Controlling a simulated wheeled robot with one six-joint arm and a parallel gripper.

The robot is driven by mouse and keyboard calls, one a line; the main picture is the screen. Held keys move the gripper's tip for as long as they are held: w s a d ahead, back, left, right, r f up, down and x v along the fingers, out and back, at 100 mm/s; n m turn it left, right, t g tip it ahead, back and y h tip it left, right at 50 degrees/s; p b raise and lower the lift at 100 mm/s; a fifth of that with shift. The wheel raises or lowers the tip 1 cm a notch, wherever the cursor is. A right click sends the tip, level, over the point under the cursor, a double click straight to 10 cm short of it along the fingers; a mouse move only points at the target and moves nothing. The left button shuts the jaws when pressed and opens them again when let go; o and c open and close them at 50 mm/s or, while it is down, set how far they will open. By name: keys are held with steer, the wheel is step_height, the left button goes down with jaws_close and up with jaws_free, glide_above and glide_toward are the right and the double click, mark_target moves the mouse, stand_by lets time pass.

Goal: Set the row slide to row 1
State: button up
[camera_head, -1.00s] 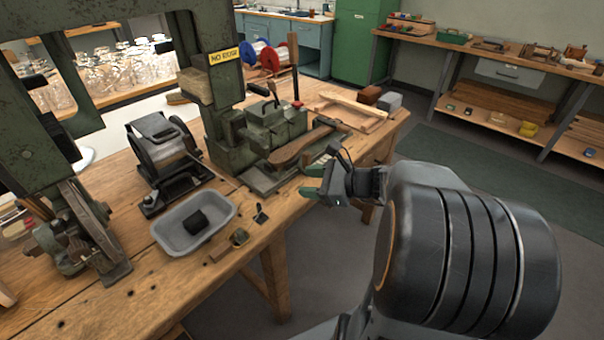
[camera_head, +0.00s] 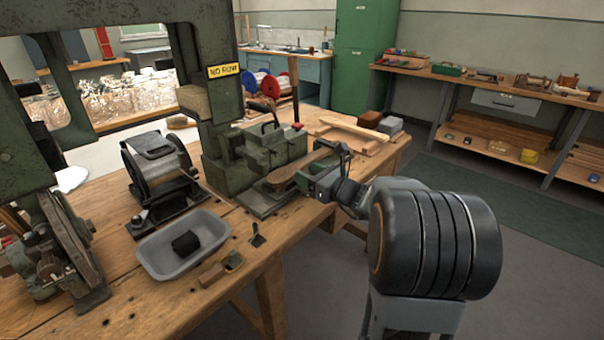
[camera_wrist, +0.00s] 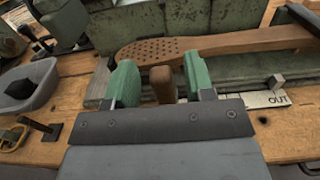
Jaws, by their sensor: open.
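My gripper (camera_wrist: 160,84) has green fingertips and is open. In the wrist view a brown wooden knob (camera_wrist: 162,85) stands between the fingertips, with a gap on each side. Beyond it lies the wooden brush with a drilled head (camera_wrist: 165,50), on the green machine's slide bed (camera_wrist: 235,68). A pale scale strip (camera_wrist: 265,100) marked OUT runs along the front edge at right, with a small metal tab (camera_wrist: 276,82) above it. Row marks are too small to read. In the head view my gripper (camera_head: 322,184) is at the front of the green machine (camera_head: 268,155), beside the brush (camera_head: 290,178).
A grey tray (camera_head: 150,262) with a dark lump stands at the table's front left. A small dark lever (camera_head: 257,238) is near its right. A roller device (camera_head: 158,170) stands behind the tray. A wooden frame (camera_head: 350,136) lies to the back right. The floor at right is open.

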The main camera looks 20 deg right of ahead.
steer(key=shift+x, duration=1.3)
steer(key=shift+c, duration=0.3)
jaws_close()
